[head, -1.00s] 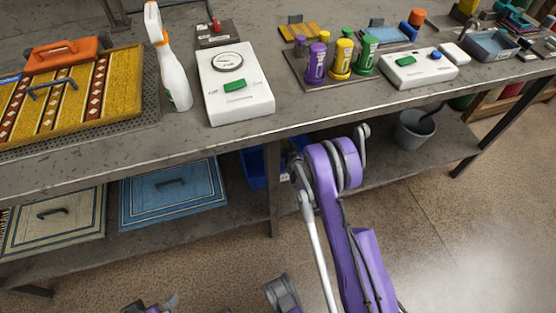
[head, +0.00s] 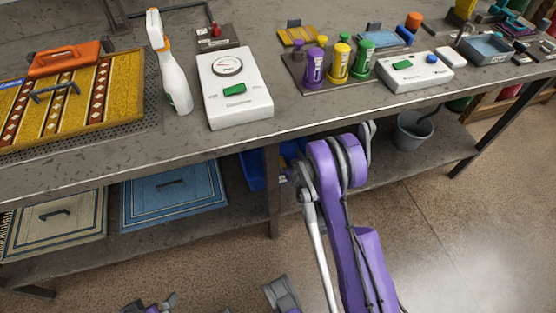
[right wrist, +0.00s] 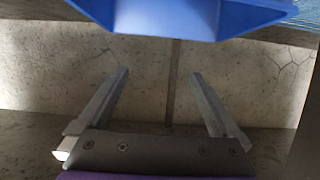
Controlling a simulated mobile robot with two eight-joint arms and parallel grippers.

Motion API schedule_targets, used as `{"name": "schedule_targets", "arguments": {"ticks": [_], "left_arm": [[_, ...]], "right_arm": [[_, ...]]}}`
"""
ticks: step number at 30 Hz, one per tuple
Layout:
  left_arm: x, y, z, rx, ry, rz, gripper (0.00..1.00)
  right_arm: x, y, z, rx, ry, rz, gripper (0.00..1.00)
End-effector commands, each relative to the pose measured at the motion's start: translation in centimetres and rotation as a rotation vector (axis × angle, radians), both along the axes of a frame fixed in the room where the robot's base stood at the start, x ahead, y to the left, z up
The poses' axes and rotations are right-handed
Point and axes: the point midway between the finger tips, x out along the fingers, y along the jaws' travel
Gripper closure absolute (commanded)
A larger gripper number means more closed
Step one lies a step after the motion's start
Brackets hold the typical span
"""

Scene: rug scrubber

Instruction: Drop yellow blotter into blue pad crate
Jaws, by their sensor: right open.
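The blue crate (head: 252,170) stands on the lower shelf beneath the bench, partly hidden by a bench leg and my right arm. Its blue wall (right wrist: 180,18) fills the top of the right wrist view, beyond my fingertips. My right gripper (right wrist: 160,73) is open, with nothing between its fingers. In the head view its fingers are hidden behind my purple arm. I cannot identify the yellow blotter for certain; a small yellow striped pad with a dark handle (head: 298,35) lies on the bench. The inside of the crate is not visible.
A blue mat (head: 190,187) and a beige mat (head: 55,225) lie on the lower shelf. A grey bucket (head: 412,133) stands on it at right. The bench holds a spray bottle (head: 172,75), a white scale (head: 235,90) and colored bottles (head: 340,62). The floor in front is clear.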

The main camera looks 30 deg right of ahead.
Motion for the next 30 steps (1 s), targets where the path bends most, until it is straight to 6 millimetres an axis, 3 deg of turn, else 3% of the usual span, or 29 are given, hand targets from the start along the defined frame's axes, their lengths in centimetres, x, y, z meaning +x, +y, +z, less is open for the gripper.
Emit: {"name": "schedule_targets", "arguments": {"ticks": [2,9,30], "left_arm": [[0.0,0.0,0.1,0.0,0.0,0.0,0.0],[0.3,0.0,-1.8,0.0,0.005,0.0,0.0],[0.3,0.0,-1.8,0.0,0.005,0.0,0.0]], "right_arm": [[-1.4,0.3,0.7,0.001,0.0,-0.001,0.0],[-3.1,0.7,1.1,0.001,0.001,0.0,0.0],[-3.3,0.8,1.4,0.0,0.0,0.0,0.0]]}}
